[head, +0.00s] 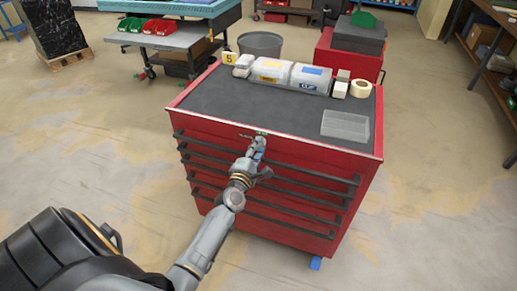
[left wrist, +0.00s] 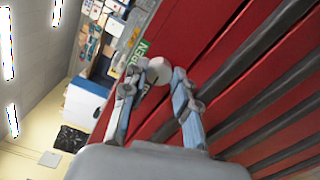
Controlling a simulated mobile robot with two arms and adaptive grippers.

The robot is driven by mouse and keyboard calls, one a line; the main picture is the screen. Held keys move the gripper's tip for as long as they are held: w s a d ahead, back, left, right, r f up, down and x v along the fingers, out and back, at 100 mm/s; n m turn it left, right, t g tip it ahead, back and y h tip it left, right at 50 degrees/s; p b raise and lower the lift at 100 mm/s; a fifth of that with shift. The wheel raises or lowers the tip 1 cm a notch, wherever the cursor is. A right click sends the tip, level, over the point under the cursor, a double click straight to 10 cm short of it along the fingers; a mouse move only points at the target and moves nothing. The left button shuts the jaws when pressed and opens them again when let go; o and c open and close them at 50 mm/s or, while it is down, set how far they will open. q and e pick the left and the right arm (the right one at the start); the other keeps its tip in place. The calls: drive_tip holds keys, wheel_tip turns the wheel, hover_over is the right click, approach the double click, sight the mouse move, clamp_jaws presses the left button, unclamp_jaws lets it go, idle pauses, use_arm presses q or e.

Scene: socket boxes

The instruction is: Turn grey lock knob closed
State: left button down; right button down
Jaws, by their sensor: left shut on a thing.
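The grey lock knob (left wrist: 159,70) is a round, light grey disc on the front of the red tool cabinet (head: 260,165). In the left wrist view it sits between the two fingertips of my left gripper (left wrist: 160,77), which is shut on it. A green label reading "OPEN" (left wrist: 136,54) shows beside the knob. In the head view my left gripper (head: 258,144) reaches the cabinet's top front edge, and it largely hides the knob there. My right gripper is not in view.
The cabinet front has several dark drawer handles (head: 310,193) below the knob. Open floor surrounds the cabinet's left side.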

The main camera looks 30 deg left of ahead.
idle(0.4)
use_arm(q)
drive_tip(key=c, duration=1)
unclamp_jaws()
drive_tip(key=shift+s+f, duration=0.1)
drive_tip(key=shift+s, duration=0.05)
drive_tip(key=shift+v, duration=3.9)
